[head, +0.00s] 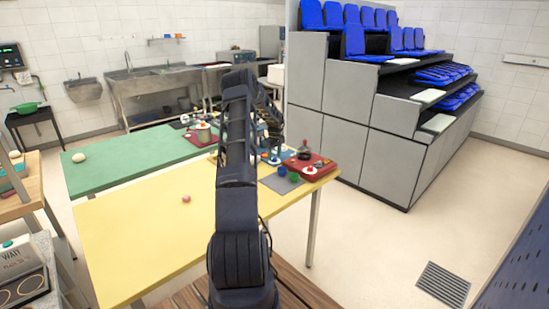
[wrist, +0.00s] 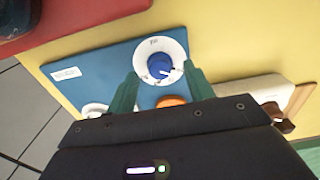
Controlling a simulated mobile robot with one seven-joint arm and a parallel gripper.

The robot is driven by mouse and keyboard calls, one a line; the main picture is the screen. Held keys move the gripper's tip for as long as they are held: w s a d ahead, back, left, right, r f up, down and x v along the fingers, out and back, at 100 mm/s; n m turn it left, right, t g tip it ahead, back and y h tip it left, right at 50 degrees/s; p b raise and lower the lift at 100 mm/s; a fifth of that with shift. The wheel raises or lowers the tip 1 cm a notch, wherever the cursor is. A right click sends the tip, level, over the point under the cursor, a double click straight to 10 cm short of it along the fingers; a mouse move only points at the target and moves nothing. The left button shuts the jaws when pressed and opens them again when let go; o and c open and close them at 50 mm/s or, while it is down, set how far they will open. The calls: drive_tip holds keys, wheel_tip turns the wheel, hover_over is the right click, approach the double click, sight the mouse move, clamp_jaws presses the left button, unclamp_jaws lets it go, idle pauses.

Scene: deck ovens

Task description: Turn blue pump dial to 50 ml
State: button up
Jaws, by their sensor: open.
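The blue pump dial (wrist: 160,65) sits on a white round scale with dark marks, on a blue panel (wrist: 105,70) in the wrist view. A light pointer mark shows on the dial's lower right side, but the scale numbers are too small to read. My gripper (wrist: 162,74) is open, with one green finger on each side of the white scale. The fingers appear apart from the dial; their height above it is hard to tell. In the head view my arm hides much of the panel area.
Beside the dial are an orange round part (wrist: 172,101), another white round part (wrist: 95,109) and a pale block (wrist: 245,92). A red tray (head: 325,171) stands at the yellow table's right end. The yellow table (head: 140,235) is mostly clear, with a small pink ball (head: 186,198).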

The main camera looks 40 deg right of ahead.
drive_tip(key=shift+f, duration=0.65)
drive_tip(key=shift+c, duration=0.4)
drive_tip(key=c, duration=0.9)
